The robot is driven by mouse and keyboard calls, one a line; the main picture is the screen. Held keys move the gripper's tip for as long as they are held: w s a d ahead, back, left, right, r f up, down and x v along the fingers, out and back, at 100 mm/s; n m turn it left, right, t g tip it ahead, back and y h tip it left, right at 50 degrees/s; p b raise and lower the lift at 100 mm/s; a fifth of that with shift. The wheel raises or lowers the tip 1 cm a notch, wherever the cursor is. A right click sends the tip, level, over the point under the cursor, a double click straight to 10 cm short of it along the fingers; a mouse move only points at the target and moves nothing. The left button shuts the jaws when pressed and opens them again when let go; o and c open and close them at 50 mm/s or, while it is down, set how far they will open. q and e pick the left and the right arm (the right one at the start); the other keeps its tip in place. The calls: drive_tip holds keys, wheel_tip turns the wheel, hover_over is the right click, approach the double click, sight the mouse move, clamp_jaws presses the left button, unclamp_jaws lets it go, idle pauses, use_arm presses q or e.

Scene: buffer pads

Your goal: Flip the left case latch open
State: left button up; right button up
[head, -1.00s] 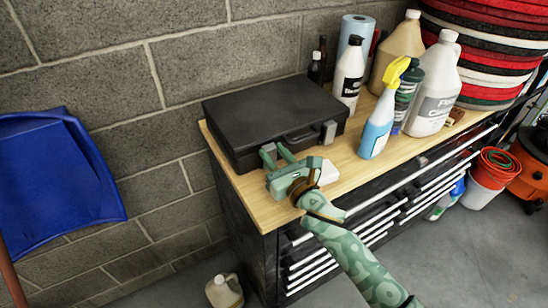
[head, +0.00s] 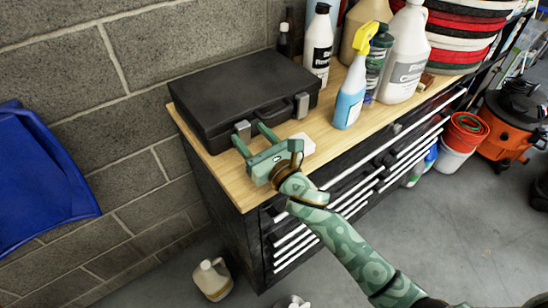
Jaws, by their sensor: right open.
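A black case (head: 240,92) lies shut on the wooden top of a workbench, its front face with handle turned toward me. The grey left latch (head: 242,129) shows on the front face, and the grey right latch (head: 301,105) sits further right. My right gripper (head: 252,137) is open and points at the case front, its two fingers on either side of the left latch. The picture does not show whether a finger touches the latch. My left gripper is not in view.
A spray bottle (head: 349,95), a white bottle (head: 318,45) and jugs stand right of the case. Drawers with bar handles are below.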

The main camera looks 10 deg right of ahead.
drive_tip(key=v, duration=1.4)
drive_tip(key=shift+s, duration=0.4)
